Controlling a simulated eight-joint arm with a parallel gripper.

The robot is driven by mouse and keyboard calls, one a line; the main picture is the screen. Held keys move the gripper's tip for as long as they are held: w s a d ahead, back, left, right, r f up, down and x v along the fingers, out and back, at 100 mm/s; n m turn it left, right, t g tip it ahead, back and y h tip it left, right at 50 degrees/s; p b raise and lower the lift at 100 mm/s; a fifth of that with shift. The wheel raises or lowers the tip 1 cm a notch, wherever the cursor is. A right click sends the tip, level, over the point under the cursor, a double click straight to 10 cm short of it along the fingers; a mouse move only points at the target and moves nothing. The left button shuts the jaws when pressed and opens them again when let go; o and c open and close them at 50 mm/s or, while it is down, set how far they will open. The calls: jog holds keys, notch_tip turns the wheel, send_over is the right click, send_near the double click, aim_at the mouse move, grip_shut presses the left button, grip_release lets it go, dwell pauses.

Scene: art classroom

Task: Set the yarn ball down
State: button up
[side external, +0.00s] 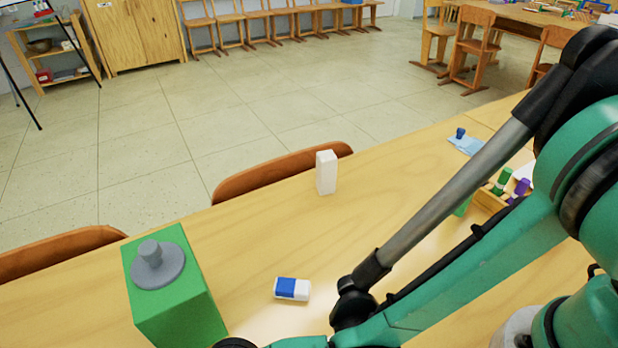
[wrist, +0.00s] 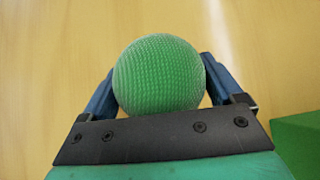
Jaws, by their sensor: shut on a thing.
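In the wrist view, a green yarn ball (wrist: 158,76) with a knitted texture sits between the two blue fingers of my gripper (wrist: 160,82). The fingers press on its left and right sides, so my gripper is shut on it. Wooden tabletop shows behind the ball. I cannot tell how far the ball is above the table. In the side external view, the ball and my gripper's fingertips are not visible; my arm runs off the bottom edge.
A green block (side external: 178,293) with a grey knobbed disc (side external: 158,264) stands at the left; a green surface (wrist: 300,142) shows in the wrist view. A blue-and-white eraser (side external: 292,289) and upright white block (side external: 326,172) are on the table (side external: 262,235). Chairs line the far edge.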

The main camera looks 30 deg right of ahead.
notch_tip(320, 180, up, 19)
jog(key=w+d+m+t+h, duration=0.2)
jog(key=w+d+m+t, duration=0.3)
jog(key=w+d, duration=1.75)
jog(key=d+m+t+h, duration=0.3)
jog(key=d+m, duration=0.5)
jog(key=d, duration=2.8)
jog(key=shift+m, duration=0.3)
jog(key=f, duration=1.5)
jog(key=shift+w+a, duration=0.15)
jog(key=shift+w, duration=0.1)
jog(key=shift+f, duration=2.05)
